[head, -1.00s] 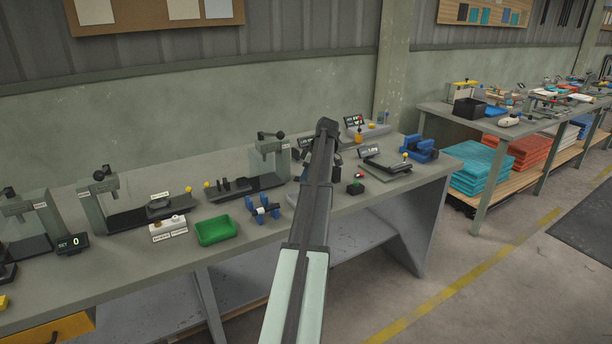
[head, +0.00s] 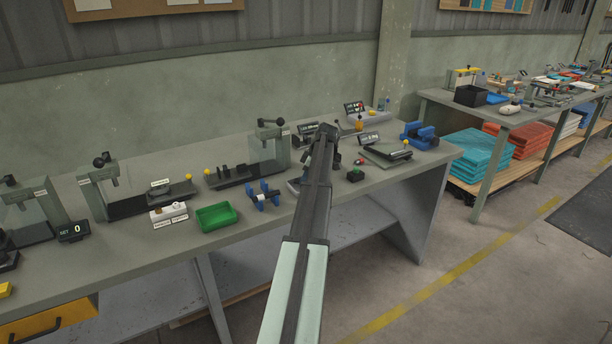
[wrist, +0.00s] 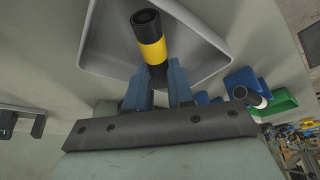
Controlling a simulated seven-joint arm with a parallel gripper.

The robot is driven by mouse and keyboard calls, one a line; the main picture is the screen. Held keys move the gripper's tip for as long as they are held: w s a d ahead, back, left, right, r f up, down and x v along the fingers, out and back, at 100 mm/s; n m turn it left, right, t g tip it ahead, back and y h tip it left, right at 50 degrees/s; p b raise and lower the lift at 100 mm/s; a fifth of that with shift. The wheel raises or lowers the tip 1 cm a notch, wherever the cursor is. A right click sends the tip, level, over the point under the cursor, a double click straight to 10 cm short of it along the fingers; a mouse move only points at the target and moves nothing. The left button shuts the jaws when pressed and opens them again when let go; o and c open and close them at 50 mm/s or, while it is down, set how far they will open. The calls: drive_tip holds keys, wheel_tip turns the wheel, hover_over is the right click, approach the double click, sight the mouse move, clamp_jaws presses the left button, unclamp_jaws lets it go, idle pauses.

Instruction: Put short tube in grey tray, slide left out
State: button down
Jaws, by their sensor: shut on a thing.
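In the wrist view, my gripper (wrist: 158,75) is shut on a short black tube (wrist: 148,24) with a yellow band. The tube's open end points at the camera. The grey tray (wrist: 215,30), with a pale rim, lies behind the tube; whether the tube touches its floor I cannot tell. In the head view my arm hides the gripper, the tube and most of the tray (head: 294,186). One slide fixture (head: 240,177) has a yellow knob at its left end. Another slide fixture (head: 145,203) has its yellow knob at the right end.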

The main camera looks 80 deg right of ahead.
drive_tip(key=shift+f, duration=0.55)
idle(0.5)
drive_tip(key=c, duration=0.9)
unclamp_jaws()
drive_tip(key=shift+r, duration=0.1)
